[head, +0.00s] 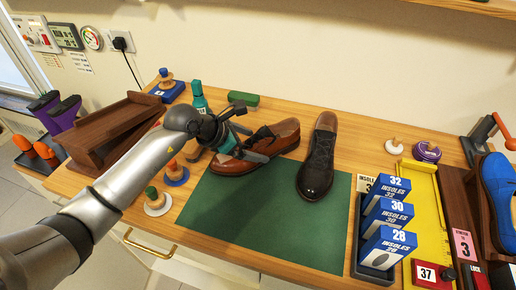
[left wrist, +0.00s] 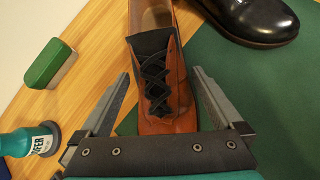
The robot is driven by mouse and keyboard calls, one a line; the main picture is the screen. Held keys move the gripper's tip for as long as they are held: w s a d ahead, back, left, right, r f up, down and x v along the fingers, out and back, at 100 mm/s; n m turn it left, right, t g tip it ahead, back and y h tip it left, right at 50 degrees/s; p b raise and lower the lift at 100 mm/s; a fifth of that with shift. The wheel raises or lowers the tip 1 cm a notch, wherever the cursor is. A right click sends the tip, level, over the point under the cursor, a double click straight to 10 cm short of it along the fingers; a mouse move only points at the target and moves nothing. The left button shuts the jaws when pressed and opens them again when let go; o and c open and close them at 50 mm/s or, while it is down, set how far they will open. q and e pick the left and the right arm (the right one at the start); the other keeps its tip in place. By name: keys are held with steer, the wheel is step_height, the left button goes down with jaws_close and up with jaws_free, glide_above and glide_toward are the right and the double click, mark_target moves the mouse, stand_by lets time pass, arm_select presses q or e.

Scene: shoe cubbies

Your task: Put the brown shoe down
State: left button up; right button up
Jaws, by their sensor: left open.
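The brown shoe (head: 262,166) lies on its sole across the top edge of the green mat (head: 262,222), partly on the wood. Its toe end points left toward my arm. My left gripper (head: 250,147) is at the shoe, with its jaws open. In the left wrist view the brown shoe (left wrist: 157,85) with black laces lies between the two spread fingers (left wrist: 158,100), with gaps at both sides. The front of the toe is hidden behind the gripper body. A black shoe (head: 318,160) stands on the mat to the right. My right gripper is not in view.
Insole boxes (head: 388,215) stand at the mat's right, beside a yellow tray (head: 425,205). A green block (head: 244,98) and a teal bottle (head: 199,97) are behind the gripper. Small round-based pegs (head: 157,201) stand left of the mat. The mat's front half is clear.

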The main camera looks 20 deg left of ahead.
arm_select(q)
steer(key=shift+r, duration=0.1)
jaws_close()
step_height(320, 180, up, 20)
steer(key=p, duration=0.3)
step_height(320, 180, up, 7)
steer(key=n+t+y, duration=0.2)
steer(key=n+y, duration=0.4)
steer(key=n, duration=0.2)
glide_above(252, 141)
steer(key=s, duration=0.4)
steer(key=shift+d, duration=0.1)
